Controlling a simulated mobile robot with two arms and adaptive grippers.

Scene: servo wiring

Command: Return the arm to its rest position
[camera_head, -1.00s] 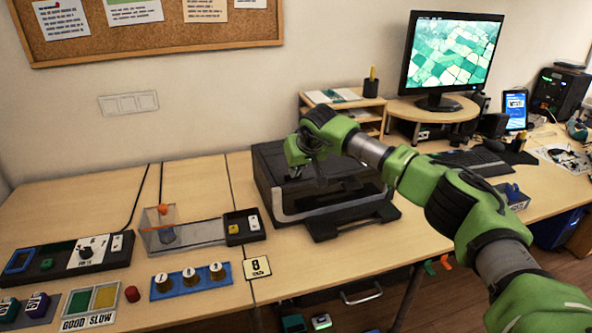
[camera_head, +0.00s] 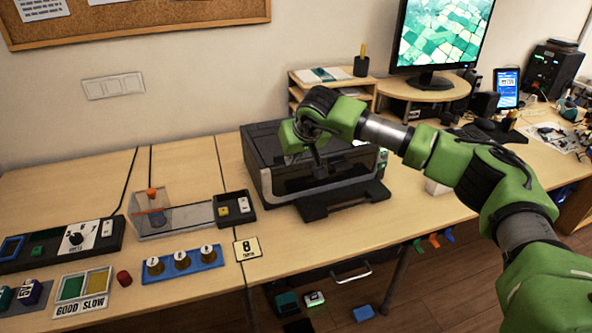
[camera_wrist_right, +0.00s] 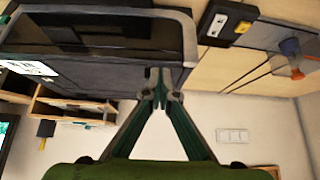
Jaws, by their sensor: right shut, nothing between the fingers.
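My right arm (camera_head: 435,150) is green with grey links and comes in from the right. It reaches across in front of the black printer-like box (camera_head: 259,165). My right gripper (camera_head: 318,164) hangs down in front of the box's open front in the head view; its tips are small and dark there. In the right wrist view its two fingers (camera_wrist_right: 160,88) meet at the tips with nothing between them, with the box (camera_wrist_right: 100,68) seen behind. I cannot tell how close the tips are to the box. My left gripper is not in view.
Left of the box are a clear case (camera_head: 152,218), a small black tray (camera_head: 234,208), a blue rack with gold knobs (camera_head: 182,263) and a card marked 8 (camera_head: 247,248). A monitor (camera_head: 440,32) and a shelf (camera_head: 302,97) stand behind.

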